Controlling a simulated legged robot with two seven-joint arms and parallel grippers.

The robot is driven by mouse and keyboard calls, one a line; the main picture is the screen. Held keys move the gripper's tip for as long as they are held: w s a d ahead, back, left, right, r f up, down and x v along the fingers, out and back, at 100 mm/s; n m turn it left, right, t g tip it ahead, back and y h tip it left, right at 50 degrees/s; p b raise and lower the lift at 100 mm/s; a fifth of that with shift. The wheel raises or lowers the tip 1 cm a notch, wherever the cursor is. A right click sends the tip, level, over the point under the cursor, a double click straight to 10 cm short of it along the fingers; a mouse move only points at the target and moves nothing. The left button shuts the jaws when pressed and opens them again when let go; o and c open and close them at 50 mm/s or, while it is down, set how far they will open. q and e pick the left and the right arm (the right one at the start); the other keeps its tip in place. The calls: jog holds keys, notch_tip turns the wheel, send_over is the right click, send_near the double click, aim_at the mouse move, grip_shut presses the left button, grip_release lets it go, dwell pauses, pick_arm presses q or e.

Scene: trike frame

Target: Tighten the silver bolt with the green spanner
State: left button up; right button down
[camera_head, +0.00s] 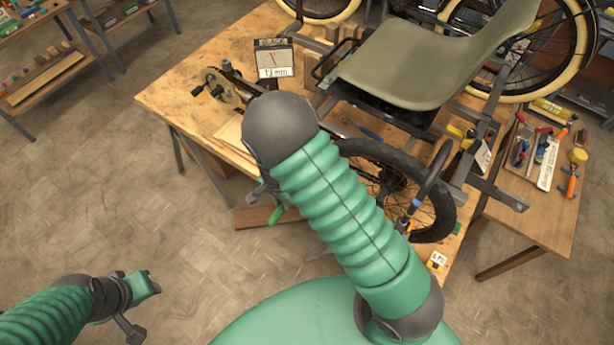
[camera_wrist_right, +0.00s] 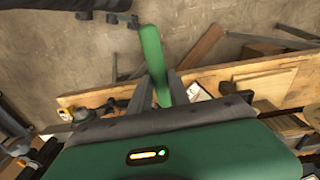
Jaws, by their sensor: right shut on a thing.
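My right gripper (camera_head: 272,198) hangs below its bent arm, just off the front edge of the wooden workbench. It is shut on the green spanner (camera_head: 277,215), whose green end sticks out below it. In the right wrist view the green spanner (camera_wrist_right: 152,55) shows as a long green handle between the grey fingers (camera_wrist_right: 158,92). The spanner's working end is not clear. My left gripper (camera_head: 135,305) is low at the left, over the floor; its finger gap is unclear. I cannot make out the silver bolt; my right arm covers part of the bench and trike.
The trike, with an olive seat (camera_head: 425,60) and black-tyred wheel (camera_head: 435,195), stands at the wooden workbench (camera_head: 180,90). A tool table (camera_head: 545,215) is at right. The left floor is clear.

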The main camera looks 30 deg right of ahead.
jog(key=shift+w+a+m, duration=0.2)
jog(key=shift+w+m, duration=0.25)
jog(key=shift+w, duration=0.05)
jog(key=shift+w+a+m, duration=0.15)
jog(key=shift+w+m, duration=0.3)
jog(key=shift+w, duration=0.05)
jog(key=shift+s+d+n, duration=0.25)
jog(key=shift+s+n, duration=0.3)
jog(key=shift+s, duration=0.05)
jog(key=shift+s+d+n, duration=0.25)
jog(key=shift+s+n, duration=0.3)
jog(key=shift+s, duration=0.05)
jog(key=c, duration=1.8)
grip_release()
jog(key=shift+s, duration=0.1)
grip_shut()
jog(key=shift+r, duration=0.1)
